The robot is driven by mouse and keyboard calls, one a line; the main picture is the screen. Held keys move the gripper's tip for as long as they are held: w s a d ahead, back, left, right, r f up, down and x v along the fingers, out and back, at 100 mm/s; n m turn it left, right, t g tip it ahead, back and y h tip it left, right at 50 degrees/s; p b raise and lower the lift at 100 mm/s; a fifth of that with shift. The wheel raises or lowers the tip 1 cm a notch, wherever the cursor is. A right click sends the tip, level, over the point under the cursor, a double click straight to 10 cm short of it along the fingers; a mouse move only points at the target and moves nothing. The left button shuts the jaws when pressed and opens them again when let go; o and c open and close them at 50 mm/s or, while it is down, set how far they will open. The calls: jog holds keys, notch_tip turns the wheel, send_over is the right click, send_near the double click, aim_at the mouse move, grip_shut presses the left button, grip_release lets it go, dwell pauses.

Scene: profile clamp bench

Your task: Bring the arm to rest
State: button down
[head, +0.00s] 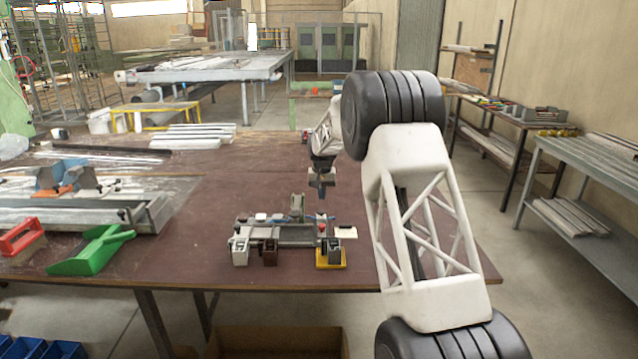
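My gripper (321,187) is in the head view, above the far right part of a clamp fixture (284,236) on the brown table (190,190). It points down. It is small here, and I cannot tell whether its fingers are open or shut or hold anything. The fixture has grey blocks, blue and red parts, and a yellow base piece (331,258) at its front right corner. My white lattice arm link with black joints stands at the right and hides part of the table's right side.
A green dustpan (90,252), a red-handled brush (22,236) and a long metal profile fixture (80,215) lie on the left. White profiles (195,135) lie at the back. The table between them and the clamp fixture is mostly clear. A shelf rack (590,165) stands at right.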

jog(key=s+d+r, duration=0.4)
jog(key=s+r, duration=0.3)
jog(key=s, duration=0.5)
jog(key=s+d+r+t, duration=0.1)
jog(key=s+d+r, duration=0.2)
jog(key=s+r, duration=0.65)
jog(key=s+d+r, duration=0.4)
jog(key=s+r, duration=0.1)
jog(key=s, duration=0.8)
jog(key=s+d+f, duration=0.1)
jog(key=s+d, duration=0.1)
jog(key=s, duration=1.1)
jog(key=s+d+f+t, duration=0.1)
jog(key=s+f, duration=0.1)
jog(key=s, duration=1.1)
jog(key=s+d+f, duration=0.2)
jog(key=s, duration=1.1)
jog(key=shift+s+d+f+t, duration=0.15)
jog(key=shift+s+d+t, duration=0.15)
jog(key=shift+d, duration=0.05)
